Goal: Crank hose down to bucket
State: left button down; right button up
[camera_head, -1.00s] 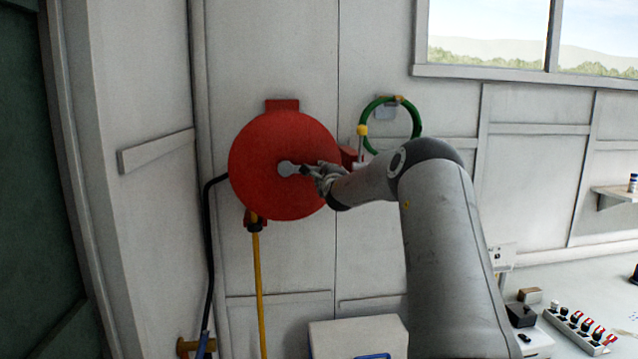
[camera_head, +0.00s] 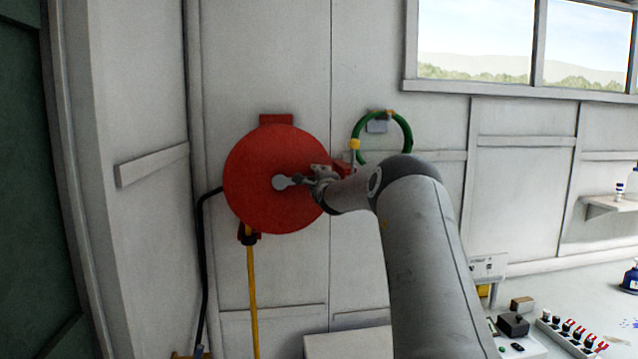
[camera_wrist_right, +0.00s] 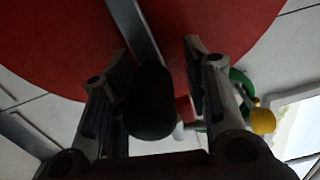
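A round red hose reel (camera_head: 262,165) is on the white wall, with a grey crank arm (camera_head: 281,183) at its centre. A yellow hose (camera_head: 252,290) hangs from under the reel and leaves the picture at the bottom; its end is not seen. My right gripper (camera_head: 302,179) is at the crank's outer end. In the right wrist view, the black crank knob (camera_wrist_right: 152,101) sits between the fingers of my right gripper (camera_wrist_right: 156,50). The fingers stand apart, with a small gap on the knob's right side. No bucket and no left gripper is in view.
A green hose ring (camera_head: 407,133) hangs right of the reel, close to my right arm. A black pipe (camera_head: 205,270) runs down left of it. A white box top (camera_head: 340,345) is below. A switch strip (camera_head: 572,335) lies on the bench at the lower right.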

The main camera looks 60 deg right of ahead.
jog(key=shift+o, duration=0.3)
jog(key=shift+a+f, duration=0.1)
jog(key=shift+f, duration=0.1)
jog(key=shift+v, duration=0.85)
jog(key=v, duration=1)
jog(key=shift+s, duration=0.15)
jog(key=shift+r, duration=0.15)
